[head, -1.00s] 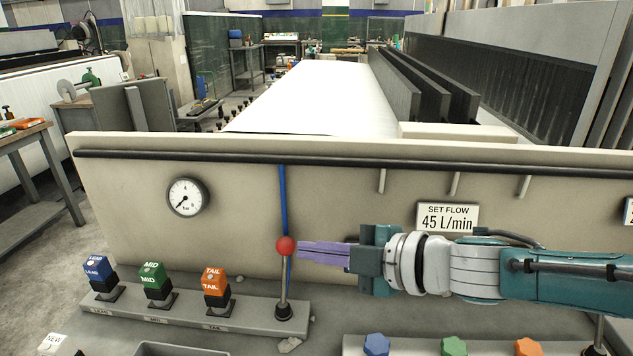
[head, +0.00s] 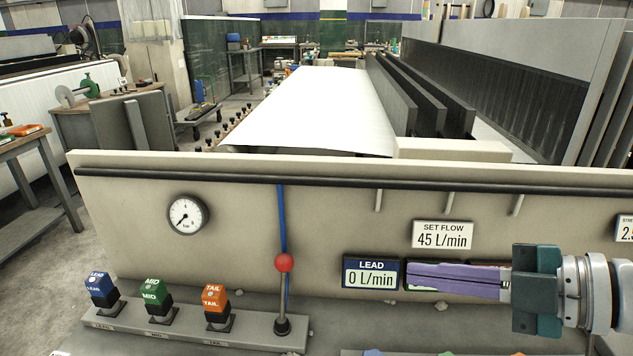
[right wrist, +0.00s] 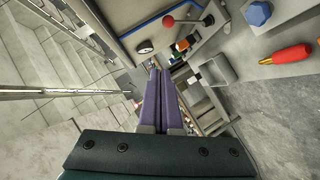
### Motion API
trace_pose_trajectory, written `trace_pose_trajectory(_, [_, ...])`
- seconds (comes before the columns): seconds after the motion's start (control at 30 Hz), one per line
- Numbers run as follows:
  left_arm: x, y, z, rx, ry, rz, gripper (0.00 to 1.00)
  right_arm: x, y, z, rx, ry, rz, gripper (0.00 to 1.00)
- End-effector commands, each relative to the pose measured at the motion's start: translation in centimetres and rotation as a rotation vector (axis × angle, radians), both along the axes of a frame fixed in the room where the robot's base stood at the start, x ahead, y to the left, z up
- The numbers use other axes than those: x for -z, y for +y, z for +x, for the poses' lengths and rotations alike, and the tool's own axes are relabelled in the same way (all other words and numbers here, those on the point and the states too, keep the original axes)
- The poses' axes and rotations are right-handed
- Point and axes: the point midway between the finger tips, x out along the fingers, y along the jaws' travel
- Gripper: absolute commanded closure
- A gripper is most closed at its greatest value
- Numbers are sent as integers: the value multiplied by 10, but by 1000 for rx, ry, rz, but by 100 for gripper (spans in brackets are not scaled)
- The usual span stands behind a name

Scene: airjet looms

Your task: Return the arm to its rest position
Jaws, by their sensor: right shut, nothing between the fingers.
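My right gripper (head: 412,276) comes in from the right in the head view, in front of the loom's beige panel (head: 130,210). Its purple fingers are shut with nothing between them, and they partly cover the displays behind. In the right wrist view the fingers (right wrist: 157,72) also lie together. A lever with a red ball (head: 284,263) stands upright to the left of the fingertips, clearly apart from them. My left gripper is not in view.
Blue LEAD (head: 101,286), green MID (head: 155,293) and orange TAIL (head: 214,300) blocks stand on a grey ledge. A pressure gauge (head: 187,215), a SET FLOW 45 L/min sign (head: 442,235) and a LEAD 0 L/min display (head: 371,273) are on the panel.

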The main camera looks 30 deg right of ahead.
Motion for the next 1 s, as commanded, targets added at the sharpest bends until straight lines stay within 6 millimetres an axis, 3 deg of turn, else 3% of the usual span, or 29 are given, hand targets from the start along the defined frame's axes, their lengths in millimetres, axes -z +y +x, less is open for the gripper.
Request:
trace_pose_trajectory(0.63, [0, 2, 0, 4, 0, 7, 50, 2, 3, 2, 49, 16, 17, 100])
trace_pose_trajectory(0.83, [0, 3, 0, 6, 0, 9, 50, 14, 16, 5, 362, 166, 127, 100])
trace_pose_trajectory(1.0, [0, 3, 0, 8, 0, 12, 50, 25, 33, -22, 683, 426, 258, 100])
